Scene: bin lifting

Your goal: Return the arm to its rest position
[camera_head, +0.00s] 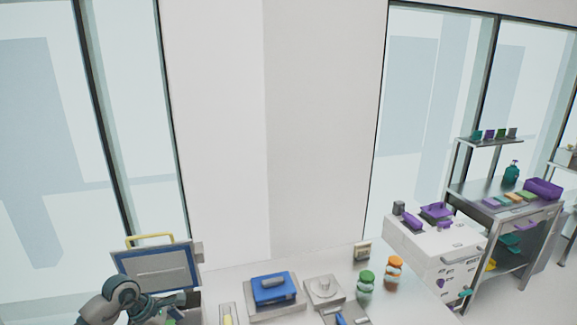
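My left arm comes in at the lower left, and its gripper (172,302) is low in front of the raised grey panel with a blue border (127,268) and a yellow handle on top. The fingers are small and dark, and I cannot make out whether they are open or shut. A bit of green shows just below the gripper. My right arm and gripper are not in view.
The white table holds a blue block on a grey tray (252,312), a grey device with a round knob (323,288), a green-lidded jar (365,285) and an orange-lidded jar (393,272). A white drawer cabinet (440,255) and metal shelves (500,215) stand to the right.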

